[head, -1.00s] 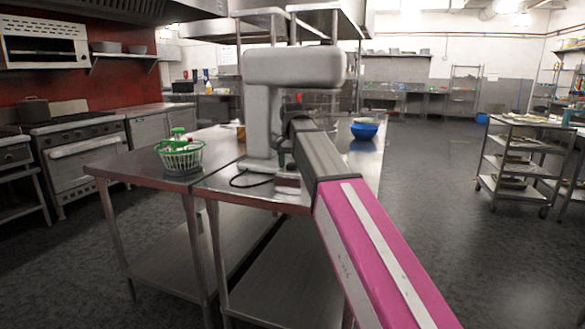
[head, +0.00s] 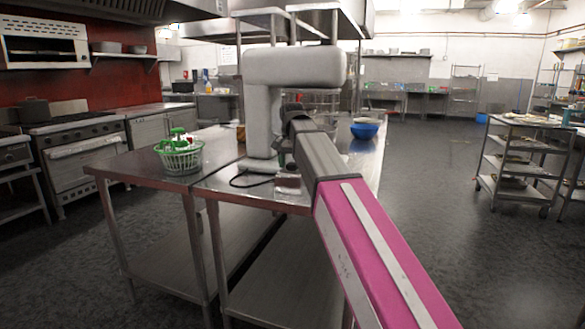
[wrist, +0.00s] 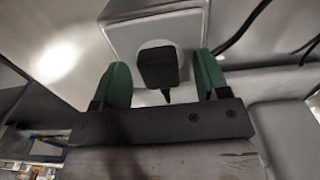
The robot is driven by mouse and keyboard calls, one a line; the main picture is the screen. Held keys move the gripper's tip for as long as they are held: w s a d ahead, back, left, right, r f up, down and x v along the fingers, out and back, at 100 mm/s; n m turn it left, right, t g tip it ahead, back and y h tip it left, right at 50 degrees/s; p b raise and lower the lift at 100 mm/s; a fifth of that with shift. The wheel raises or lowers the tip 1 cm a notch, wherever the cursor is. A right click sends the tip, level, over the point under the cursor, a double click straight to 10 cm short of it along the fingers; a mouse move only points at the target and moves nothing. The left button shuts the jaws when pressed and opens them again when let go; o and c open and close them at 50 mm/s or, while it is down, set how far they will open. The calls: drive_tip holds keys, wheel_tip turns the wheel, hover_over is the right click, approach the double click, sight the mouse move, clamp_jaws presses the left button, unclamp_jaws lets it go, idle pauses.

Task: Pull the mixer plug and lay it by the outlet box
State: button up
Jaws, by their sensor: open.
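The large pale grey mixer (head: 293,66) stands on the steel table. A dark cable (head: 248,182) loops over the tabletop at its foot. The small outlet box (head: 288,190) sits near the table's front edge, partly behind my arm. In the wrist view the grey outlet box (wrist: 125,35) has a pale face with the black plug (wrist: 157,66) against it. My gripper (wrist: 161,62) is open, with one green finger on each side of the plug. I see gaps between the fingers and the plug. In the head view my arm mostly hides the gripper.
A green basket (head: 180,158) stands on the table's left part and a blue bowl (head: 364,129) at its right edge. In the wrist view dark cables (wrist: 242,28) run at the upper right. The floor right of the table is clear up to a wheeled cart (head: 520,165).

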sight(292, 163)
clamp_jaws()
drive_tip(key=shift+r, duration=0.25)
drive_tip(key=shift+r, duration=2.75)
